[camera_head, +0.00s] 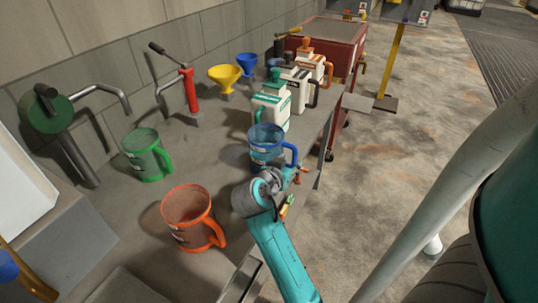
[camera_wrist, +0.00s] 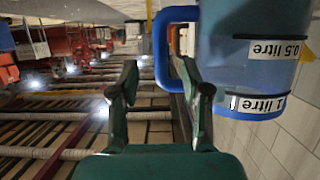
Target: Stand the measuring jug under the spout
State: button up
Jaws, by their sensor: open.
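A clear blue measuring jug (camera_head: 266,142) with a blue handle stands upright on the bench near its front edge. In the wrist view the blue jug (camera_wrist: 240,60) fills the right side, with "0.5 litre" and "1 litre" labels. My gripper (camera_wrist: 158,68) is open, its fingers on either side of the blue handle's line; whether they touch it I cannot tell. A green jug (camera_head: 147,158) and an orange jug (camera_head: 187,210) also stand on the bench. A green dispenser (camera_head: 47,112) has a grey bent spout (camera_head: 106,92). A red hand pump (camera_head: 189,88) also has a spout.
White jerrycans (camera_head: 270,108) with coloured caps stand just behind the blue jug. Yellow (camera_head: 224,76) and blue (camera_head: 247,62) funnels sit near the wall. A red cabinet (camera_head: 325,45) stands at the bench's far end. Bare bench lies between the green and blue jugs.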

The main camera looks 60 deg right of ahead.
aim_at(294, 157)
jog(key=shift+x, duration=2.55)
jog(key=shift+r, duration=0.15)
grip_shut()
